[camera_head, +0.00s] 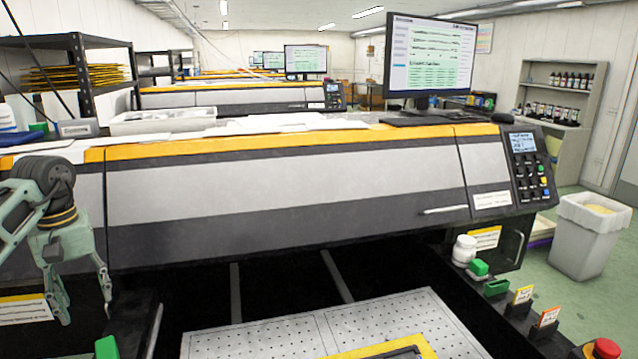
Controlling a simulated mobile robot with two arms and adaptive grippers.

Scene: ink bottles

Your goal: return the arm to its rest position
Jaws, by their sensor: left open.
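My left arm comes in from the left edge in the head view. My left gripper (84,305) hangs at the lower left with its fingers pointing down. Its two fingers are apart, with nothing between them. It is in front of the left end of the large grey and white printer (285,195). My right arm and right gripper are not in view.
A perforated metal plate (262,343) lies at the bottom centre. On the right ledge stand a white bottle (464,250), green parts, small labels and a red button (606,349). A monitor (430,55) stands on the printer. A bin (588,238) stands right.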

